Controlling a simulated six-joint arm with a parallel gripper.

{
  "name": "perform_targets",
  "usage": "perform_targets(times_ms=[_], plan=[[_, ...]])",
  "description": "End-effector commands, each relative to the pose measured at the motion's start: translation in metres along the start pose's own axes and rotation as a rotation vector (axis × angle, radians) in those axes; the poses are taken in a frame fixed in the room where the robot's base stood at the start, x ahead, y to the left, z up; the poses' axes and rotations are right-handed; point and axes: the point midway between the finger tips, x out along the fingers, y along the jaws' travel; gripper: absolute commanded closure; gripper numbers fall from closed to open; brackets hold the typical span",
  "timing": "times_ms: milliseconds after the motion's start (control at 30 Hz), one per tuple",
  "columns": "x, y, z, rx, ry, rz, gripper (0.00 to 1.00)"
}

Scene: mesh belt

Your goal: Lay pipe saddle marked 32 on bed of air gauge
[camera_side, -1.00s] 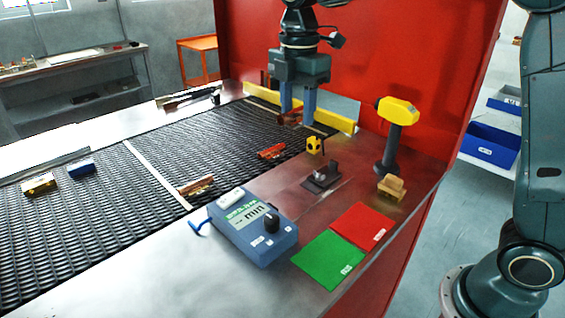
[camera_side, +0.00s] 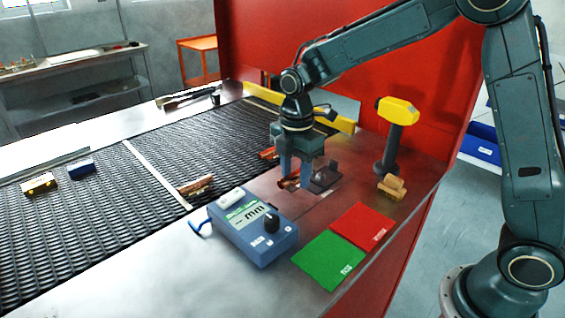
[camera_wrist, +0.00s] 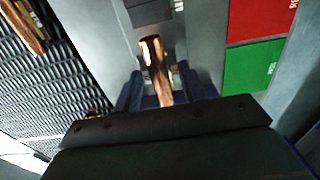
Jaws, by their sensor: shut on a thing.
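My gripper (camera_side: 291,184) is shut on a copper-coloured pipe saddle (camera_wrist: 155,65), which also shows low between the fingers in the side view (camera_side: 288,183). I cannot read a mark on it. The gripper is just left of a small dark fixture (camera_side: 325,177) on the steel table, which looks like the gauge bed; it also shows at the top of the wrist view (camera_wrist: 150,11). I cannot tell whether the saddle touches it. The blue gauge box (camera_side: 252,229) with a display and black knob stands nearer the camera.
Copper pieces (camera_side: 196,187) lie on the black mesh belt (camera_side: 90,225), with yellow and blue blocks farther left. Green (camera_side: 330,260) and red (camera_side: 362,225) mats lie at front right. A yellow-headed post (camera_side: 398,112) and a tan block (camera_side: 391,187) stand behind them.

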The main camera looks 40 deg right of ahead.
Motion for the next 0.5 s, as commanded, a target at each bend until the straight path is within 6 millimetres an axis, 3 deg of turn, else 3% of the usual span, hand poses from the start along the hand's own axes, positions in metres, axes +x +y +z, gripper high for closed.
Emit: perform_targets(times_ms=[333,500], plan=[[0.009,0.0,0.0,0.0,0.0,-0.001,0.87],[0.026,0.0,0.0,0.0,0.0,-0.002,0.87]])
